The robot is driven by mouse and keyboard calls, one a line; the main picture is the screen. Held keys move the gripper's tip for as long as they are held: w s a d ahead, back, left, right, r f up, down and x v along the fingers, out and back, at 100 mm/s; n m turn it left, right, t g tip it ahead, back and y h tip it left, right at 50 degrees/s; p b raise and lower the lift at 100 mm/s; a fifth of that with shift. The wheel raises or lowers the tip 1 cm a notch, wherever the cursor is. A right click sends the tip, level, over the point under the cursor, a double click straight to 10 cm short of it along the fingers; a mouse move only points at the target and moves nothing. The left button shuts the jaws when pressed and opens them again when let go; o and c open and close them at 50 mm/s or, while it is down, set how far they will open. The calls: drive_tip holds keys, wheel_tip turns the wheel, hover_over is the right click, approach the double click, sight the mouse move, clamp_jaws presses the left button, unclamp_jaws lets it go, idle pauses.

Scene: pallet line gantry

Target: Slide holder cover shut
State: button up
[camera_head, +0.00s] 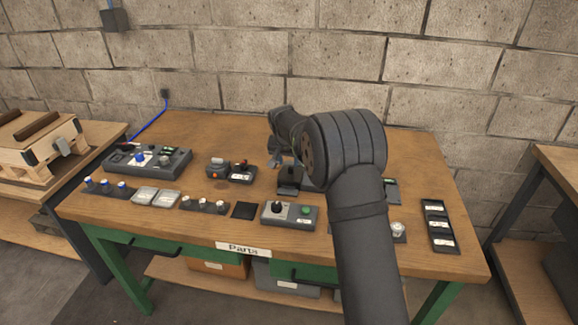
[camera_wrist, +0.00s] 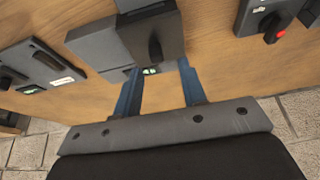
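The holder is a low grey box (camera_wrist: 88,42) in the wrist view. Its dark grey cover (camera_wrist: 138,38) sits over its right part in that view and carries an upright black handle (camera_wrist: 154,48). In the head view the cover (camera_head: 288,188) shows just below my gripper (camera_head: 279,160), and my arm hides part of the holder. My gripper (camera_wrist: 160,72) has its two blue fingers spread apart, with nothing clearly held between them. The fingertips lie close to the cover's near edge; whether they touch it is unclear. A small green-marked label shows between them.
A grey control box (camera_head: 147,160) stands at the table's back left. Small switch units (camera_head: 231,171), a button box (camera_head: 290,214) and a black three-slot tray (camera_head: 438,226) lie around. Bare wood shows left of my gripper and along the back of the table (camera_head: 235,135).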

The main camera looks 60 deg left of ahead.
sight(290, 168)
drive_tip(key=v, duration=1.3)
drive_tip(key=x, duration=1.7)
drive_tip(key=shift+w+f, duration=0.1)
drive_tip(key=shift+f, duration=0.15)
